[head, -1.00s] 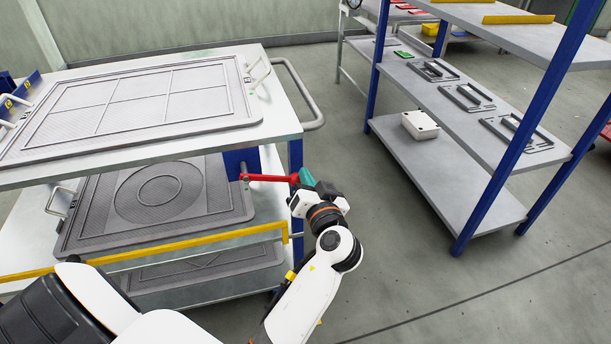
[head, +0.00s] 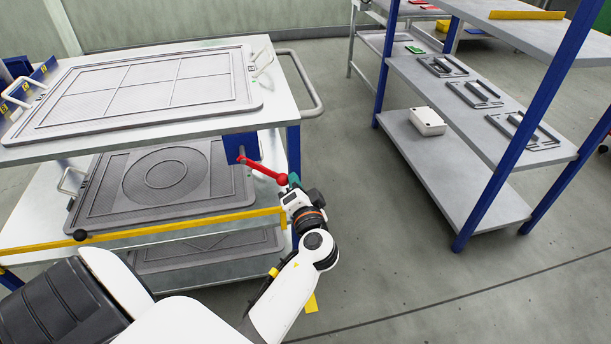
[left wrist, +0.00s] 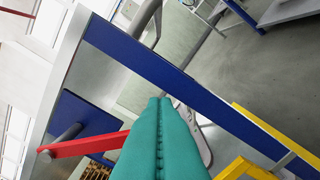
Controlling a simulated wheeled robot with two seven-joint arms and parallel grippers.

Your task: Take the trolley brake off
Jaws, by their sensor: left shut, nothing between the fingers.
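The trolley brake is a red lever (head: 262,170) with a round knob at its end. It is pivoted on a blue plate at the trolley's right side and slopes down to the right. It also shows in the left wrist view (left wrist: 85,146), where its outer end is hidden behind my fingers. My left gripper (head: 292,180) has teal fingers, shut with nothing between them, right beside the knob. The fingers also fill the middle of the left wrist view (left wrist: 160,135). I cannot tell whether they touch the lever. My right gripper is not in view.
The trolley (head: 285,110) carries grey trays on its shelves, with a yellow rail (head: 150,231) along the lower front. A blue-posted rack (head: 440,170) stands to the right, holding dark frames and a white box (head: 427,121). Floor between them is clear.

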